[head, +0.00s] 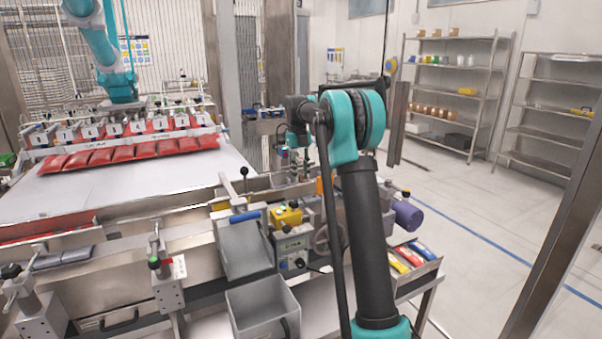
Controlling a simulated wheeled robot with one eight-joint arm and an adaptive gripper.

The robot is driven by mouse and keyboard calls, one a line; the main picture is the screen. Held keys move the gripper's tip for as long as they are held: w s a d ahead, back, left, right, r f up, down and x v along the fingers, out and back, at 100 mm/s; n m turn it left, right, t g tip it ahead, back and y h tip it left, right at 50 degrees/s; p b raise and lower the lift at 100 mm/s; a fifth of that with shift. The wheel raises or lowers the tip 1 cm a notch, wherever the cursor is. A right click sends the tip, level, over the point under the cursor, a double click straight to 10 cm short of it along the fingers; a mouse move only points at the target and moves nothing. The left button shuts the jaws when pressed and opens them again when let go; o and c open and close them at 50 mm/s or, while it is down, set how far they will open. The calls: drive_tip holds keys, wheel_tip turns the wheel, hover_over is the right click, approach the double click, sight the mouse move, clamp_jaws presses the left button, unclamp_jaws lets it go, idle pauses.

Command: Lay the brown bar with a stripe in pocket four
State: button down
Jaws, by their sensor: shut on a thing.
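My arm rises in the middle of the head view and bends away from me at its teal elbow. My gripper (300,163) is small and partly hidden behind the arm, above the machine's near side. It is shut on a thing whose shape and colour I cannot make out. I cannot pick out the brown striped bar anywhere. A tray (432,266) at the lower right holds a yellow, a red and a blue bar. I cannot tell which place is pocket four.
A row of numbered suction heads (130,127) holds several red packs (130,150) over a white belt (120,188). A grey bin (262,308) and a sloping chute (245,250) stand at the front. A purple motor (407,215) juts out right of my arm. Shelves stand behind.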

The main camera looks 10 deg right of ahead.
sight(300, 175)
drive_tip(key=shift+f, duration=0.45)
drive_tip(key=c, duration=1.2)
unclamp_jaws()
drive_tip(key=shift+r, duration=0.15)
drive_tip(key=r, duration=0.4)
drive_tip(key=w+r, duration=0.1)
drive_tip(key=r, duration=0.7)
drive_tip(key=shift+w+a+r, duration=0.3)
drive_tip(key=shift+w+r, duration=0.05)
drive_tip(key=shift+r, duration=0.05)
drive_tip(key=shift+d, duration=0.15)
